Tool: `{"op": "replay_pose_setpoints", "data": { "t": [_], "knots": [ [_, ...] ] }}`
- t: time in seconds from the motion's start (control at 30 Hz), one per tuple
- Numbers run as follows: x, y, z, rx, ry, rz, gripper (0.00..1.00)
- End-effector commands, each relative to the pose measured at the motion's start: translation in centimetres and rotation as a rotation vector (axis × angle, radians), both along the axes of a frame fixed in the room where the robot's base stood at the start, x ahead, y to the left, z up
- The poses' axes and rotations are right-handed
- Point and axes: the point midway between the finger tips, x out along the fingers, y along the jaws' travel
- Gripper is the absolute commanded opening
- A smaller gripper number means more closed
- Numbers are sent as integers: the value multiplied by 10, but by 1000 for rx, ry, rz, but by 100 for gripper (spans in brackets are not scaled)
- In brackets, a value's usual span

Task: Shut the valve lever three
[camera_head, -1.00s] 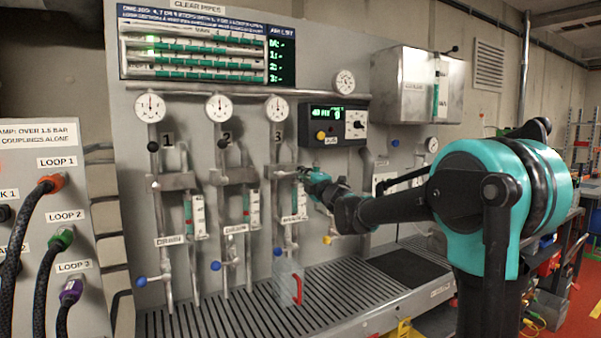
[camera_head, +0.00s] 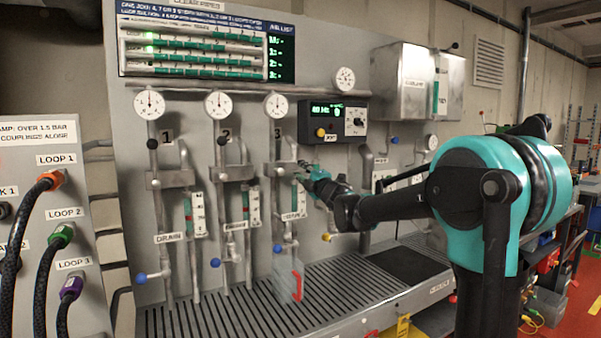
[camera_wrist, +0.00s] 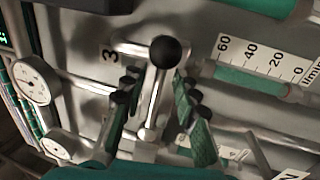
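Valve lever three (camera_wrist: 152,100) is a metal rod with a black ball knob (camera_wrist: 165,51), beside the "3" mark in the wrist view. My gripper (camera_wrist: 157,88) is open, with one green, black-padded finger on each side of the lever. Gaps show between the fingers and the rod, and the knob stands beyond the fingertips. In the head view my gripper (camera_head: 308,171) is at the upper valve of line 3, right of its pipe (camera_head: 279,150). There the gripper largely hides the lever.
Lines 1 and 2 stand to the left, with black-knobbed levers (camera_head: 152,144) and (camera_head: 222,142). A flow gauge (camera_head: 294,202) hangs just below my gripper. A control box (camera_head: 335,122) is above right. A clear jug (camera_head: 287,278) stands on the grated shelf (camera_head: 215,315).

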Motion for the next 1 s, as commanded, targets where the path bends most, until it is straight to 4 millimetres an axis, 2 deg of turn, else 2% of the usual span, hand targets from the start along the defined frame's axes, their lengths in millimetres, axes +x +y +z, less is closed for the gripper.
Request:
{"op": "replay_pose_setpoints", "data": {
  "t": [0.17,0.6,0.8,1.0],
  "knots": [
    [-12,-9,-3,0,0,-1,30],
    [-80,-54,-19,-1,0,-1,30],
    [-95,-64,-23,1,1,-1,30],
    [-98,-66,-24,0,0,0,30]
  ]
}}
